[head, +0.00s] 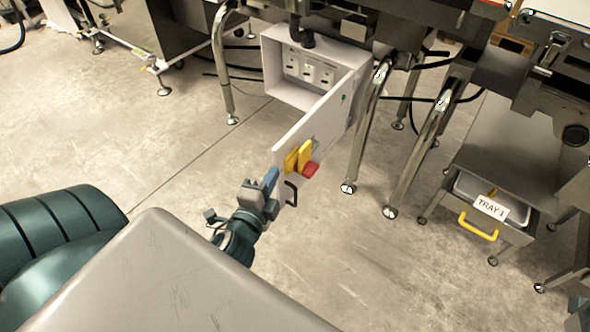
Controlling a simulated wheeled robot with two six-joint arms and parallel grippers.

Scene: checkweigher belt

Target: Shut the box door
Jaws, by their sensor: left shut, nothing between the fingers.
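The box (291,88) is a pale open-fronted cabinet under the machine, with several white sockets or switches inside. Its door (318,122) stands wide open, swung out toward me from the box's right side. The door carries a yellow and red part and a dark handle (291,194) near its free edge. My left gripper (272,182) is shut and empty. It is at the door's free edge, on the left of the handle; I cannot tell whether it touches the door. My right gripper is not seen.
Shiny metal legs (366,130) stand just right of the door. A cart with a tray labelled TRAY 1 (489,207) and a yellow handle (478,228) is at the right. The floor (180,140) left of the door is clear.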

